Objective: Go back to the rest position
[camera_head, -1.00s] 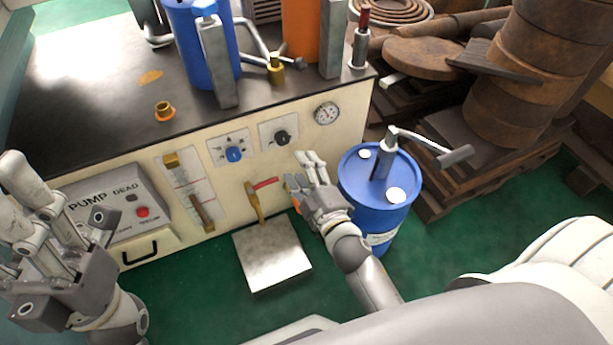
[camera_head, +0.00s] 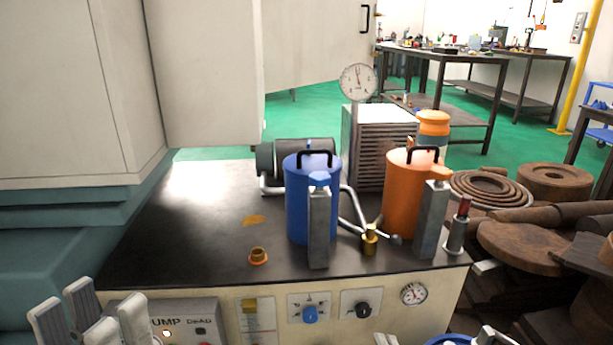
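My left gripper (camera_head: 90,315) is at the bottom left corner. Its light grey fingers are spread apart with nothing between them, in front of the left end of the pump bench. Pale tips at the bottom edge appear to be my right gripper (camera_head: 386,340). The rest of it is cut off, so its opening does not show. The bench front carries a blue knob (camera_head: 310,314), a black knob (camera_head: 362,310) and a small gauge (camera_head: 413,294). The pump panel (camera_head: 185,312) is partly hidden by my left fingers, and a small light on it glows.
The dark bench top (camera_head: 190,235) holds a blue canister (camera_head: 299,205), an orange canister (camera_head: 400,195) and a brass fitting (camera_head: 258,256). A blue drum (camera_head: 450,340) barely shows below. Rusty metal parts (camera_head: 530,245) crowd the right. Green floor and workbenches lie behind.

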